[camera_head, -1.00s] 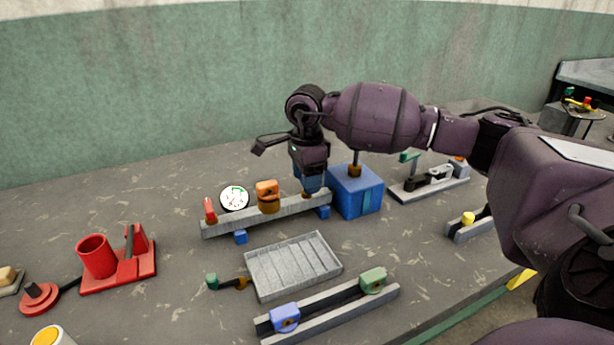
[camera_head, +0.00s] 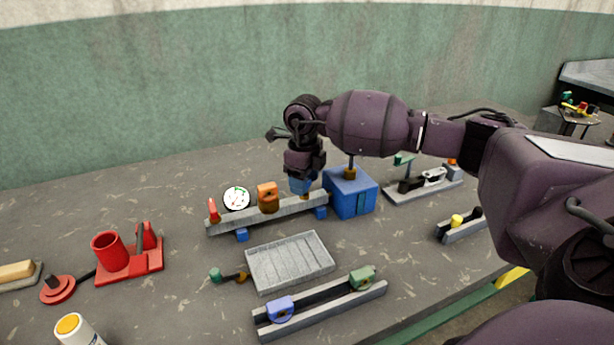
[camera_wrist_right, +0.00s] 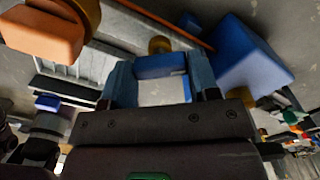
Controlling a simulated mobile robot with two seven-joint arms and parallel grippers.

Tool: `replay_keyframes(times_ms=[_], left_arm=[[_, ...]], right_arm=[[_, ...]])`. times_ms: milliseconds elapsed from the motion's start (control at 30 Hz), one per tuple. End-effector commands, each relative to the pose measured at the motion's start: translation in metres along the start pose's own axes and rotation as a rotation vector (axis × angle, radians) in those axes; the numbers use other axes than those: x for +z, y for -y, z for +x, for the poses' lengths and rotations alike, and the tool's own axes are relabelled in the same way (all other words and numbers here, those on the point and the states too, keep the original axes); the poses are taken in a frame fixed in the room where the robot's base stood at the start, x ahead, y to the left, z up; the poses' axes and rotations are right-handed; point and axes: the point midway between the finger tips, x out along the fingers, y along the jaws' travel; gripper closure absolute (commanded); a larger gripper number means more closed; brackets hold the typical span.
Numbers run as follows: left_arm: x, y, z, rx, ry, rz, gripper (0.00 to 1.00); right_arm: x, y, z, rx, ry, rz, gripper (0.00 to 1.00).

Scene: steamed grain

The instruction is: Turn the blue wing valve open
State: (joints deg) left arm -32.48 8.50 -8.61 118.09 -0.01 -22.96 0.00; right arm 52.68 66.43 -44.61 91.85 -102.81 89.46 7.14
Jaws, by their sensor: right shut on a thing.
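The blue wing valve (camera_wrist_right: 160,66) sits on the grey rail (camera_head: 240,214), just left of the blue box. My right gripper (camera_head: 303,187) points down over it, with its fingers on both sides of the blue wing in the wrist view, and is shut on it. The gripper hides most of the valve in the head view; a brassy stem (camera_wrist_right: 160,45) shows behind the wing in the wrist view. How far the valve is turned cannot be told. My left gripper is not in view.
On the same rail are an orange valve (camera_head: 268,198), a round white gauge (camera_head: 236,198) and a red piece (camera_head: 213,210). The blue box (camera_head: 350,192) stands close to the right gripper. A grey tray (camera_head: 290,262) lies in front. The wall is behind.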

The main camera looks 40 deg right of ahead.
Motion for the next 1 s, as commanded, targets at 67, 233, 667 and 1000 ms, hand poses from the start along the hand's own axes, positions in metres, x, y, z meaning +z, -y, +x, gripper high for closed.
replay_keyframes(times_ms=[67,233,667,1000], left_arm=[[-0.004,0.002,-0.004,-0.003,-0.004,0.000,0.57],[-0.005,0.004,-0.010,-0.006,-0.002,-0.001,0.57],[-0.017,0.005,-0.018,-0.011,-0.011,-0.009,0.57],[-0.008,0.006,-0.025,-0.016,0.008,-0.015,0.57]], right_arm=[[0.000,0.000,-0.006,-0.002,0.005,0.071,0.68],[0.000,0.000,-0.006,-0.001,0.005,0.233,0.68],[0.001,0.000,-0.004,-0.001,0.005,0.563,0.68],[0.000,0.001,-0.002,-0.001,0.003,0.679,0.68]])
